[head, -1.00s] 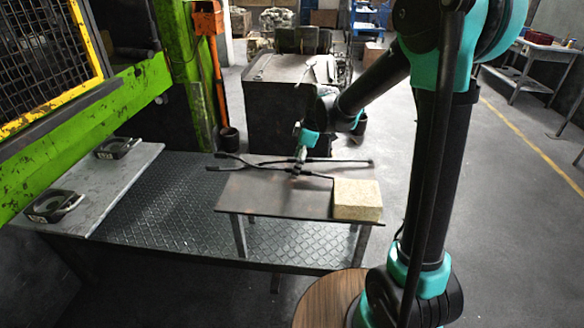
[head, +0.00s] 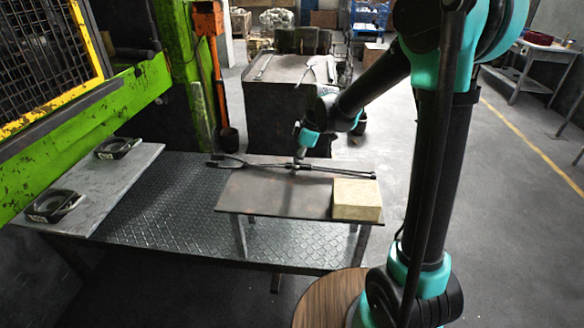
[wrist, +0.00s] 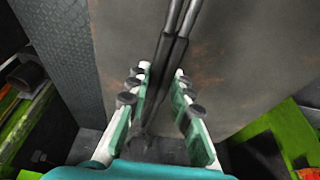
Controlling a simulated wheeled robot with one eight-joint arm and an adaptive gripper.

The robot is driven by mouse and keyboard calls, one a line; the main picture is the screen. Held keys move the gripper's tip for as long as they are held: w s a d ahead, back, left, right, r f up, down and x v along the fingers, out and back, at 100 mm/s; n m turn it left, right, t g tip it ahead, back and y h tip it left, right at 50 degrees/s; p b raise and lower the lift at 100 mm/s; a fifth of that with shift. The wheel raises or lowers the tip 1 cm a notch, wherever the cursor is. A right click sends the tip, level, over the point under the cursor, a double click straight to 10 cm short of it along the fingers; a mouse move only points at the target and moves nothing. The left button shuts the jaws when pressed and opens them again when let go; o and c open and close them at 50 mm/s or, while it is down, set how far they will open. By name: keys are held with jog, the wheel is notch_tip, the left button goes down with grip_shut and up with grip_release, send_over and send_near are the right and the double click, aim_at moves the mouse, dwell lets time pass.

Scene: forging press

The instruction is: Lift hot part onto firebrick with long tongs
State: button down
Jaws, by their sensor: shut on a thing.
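The long dark tongs (head: 335,170) lie lengthwise above the small steel table (head: 275,203), forked end to the left and two arms close together at the right. My gripper (head: 299,156) is at the tongs' middle, shut on them. In the wrist view, my gripper's fingers (wrist: 160,88) stand on both sides of the two dark bars of the tongs (wrist: 170,45). The pale yellow firebrick (head: 357,199) sits on the table's right end, just in front of the tongs' right end. I cannot make out a hot part in either view.
The green press frame (head: 90,125) stands at the left. Two dark ring-shaped pieces (head: 54,205) (head: 120,147) lie on a grey plate (head: 100,190). The tread-plate platform (head: 165,215) surrounds the table's legs. A large grey block (head: 290,85) stands behind.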

jog(key=shift+w, duration=0.15)
jog(key=shift+r, duration=0.25)
notch_tip(320, 180, up, 9)
jog(key=shift+r, duration=0.15)
dwell(0.7)
jog(key=shift+d, duration=0.1)
